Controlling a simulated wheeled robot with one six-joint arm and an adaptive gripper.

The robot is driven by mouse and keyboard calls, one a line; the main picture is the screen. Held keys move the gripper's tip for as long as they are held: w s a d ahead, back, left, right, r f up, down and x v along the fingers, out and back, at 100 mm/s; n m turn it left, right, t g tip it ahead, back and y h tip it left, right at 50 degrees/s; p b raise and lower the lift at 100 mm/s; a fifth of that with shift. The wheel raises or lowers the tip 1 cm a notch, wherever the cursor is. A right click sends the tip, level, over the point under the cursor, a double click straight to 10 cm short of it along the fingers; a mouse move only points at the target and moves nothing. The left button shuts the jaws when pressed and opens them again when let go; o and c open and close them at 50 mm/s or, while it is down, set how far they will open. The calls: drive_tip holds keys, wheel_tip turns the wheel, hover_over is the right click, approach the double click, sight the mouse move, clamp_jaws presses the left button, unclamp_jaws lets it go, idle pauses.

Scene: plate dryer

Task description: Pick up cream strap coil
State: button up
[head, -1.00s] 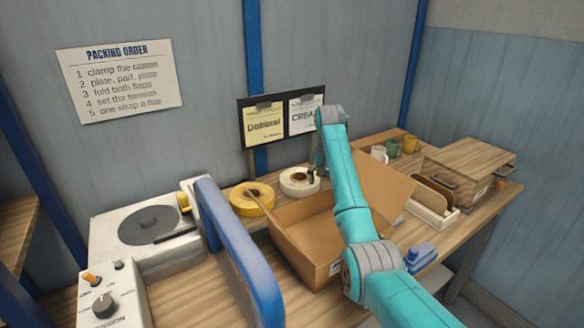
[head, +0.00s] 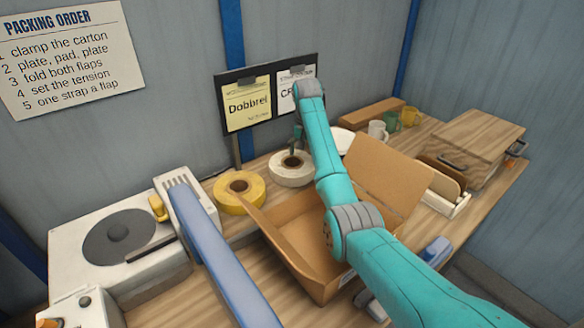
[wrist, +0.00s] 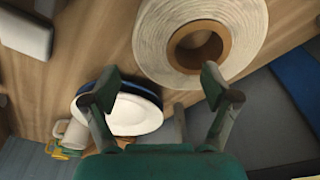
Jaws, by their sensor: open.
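The cream strap coil (head: 288,179) lies flat on the bench, right of the yellow strap coil (head: 240,203). It has a brown core with a dark hole. My gripper (head: 295,148) is at the back of the cream coil, above it. In the wrist view, the cream coil (wrist: 160,38) fills the upper middle, and my gripper (wrist: 161,82) is open with its two fingers apart. The right fingertip overlaps the coil's lower edge in the picture; I cannot tell whether it touches.
An open carton (head: 279,215) stands in front of the coil, its flaps raised. White plates (wrist: 130,112) and mugs (head: 377,131) are to the right. A blue bar (head: 222,260) and a white machine (head: 75,255) stand left. A sign board (head: 246,104) hangs behind.

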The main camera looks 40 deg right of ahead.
sight(308, 164)
drive_tip(key=shift+d+f, duration=0.15)
drive_tip(key=shift+f, duration=0.8)
drive_tip(key=shift+d+f, duration=0.2)
drive_tip(key=shift+f, duration=0.8)
drive_tip(key=shift+d+f, duration=0.15)
drive_tip(key=shift+f, duration=0.8)
drive_tip(key=shift+c, duration=0.2)
clamp_jaws()
